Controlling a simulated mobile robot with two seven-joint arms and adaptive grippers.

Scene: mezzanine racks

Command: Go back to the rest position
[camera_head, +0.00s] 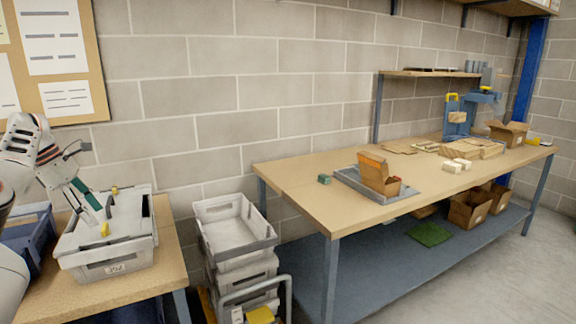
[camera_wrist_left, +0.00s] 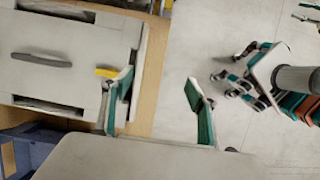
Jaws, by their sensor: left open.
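My left gripper (camera_head: 99,204) comes in from the left in the head view, pointing down over a light grey tote (camera_head: 118,267) on a wooden table. Its green-padded fingers are apart with nothing seen between them. The left wrist view also shows the open left gripper (camera_wrist_left: 162,98), with the tote (camera_wrist_left: 60,85) to the left of the fingers. One finger appears close to a yellow piece (camera_wrist_left: 106,72) at the tote's edge; I cannot tell whether they touch.
A blue bin (camera_head: 33,238) stands left of the tote. Stacked grey crates (camera_head: 233,237) on a cart stand between the table and a long workbench (camera_head: 300,186). The bench holds an open cardboard box (camera_head: 378,177) on a grey tray. Bare floor (camera_wrist_left: 195,45) shows beside the table.

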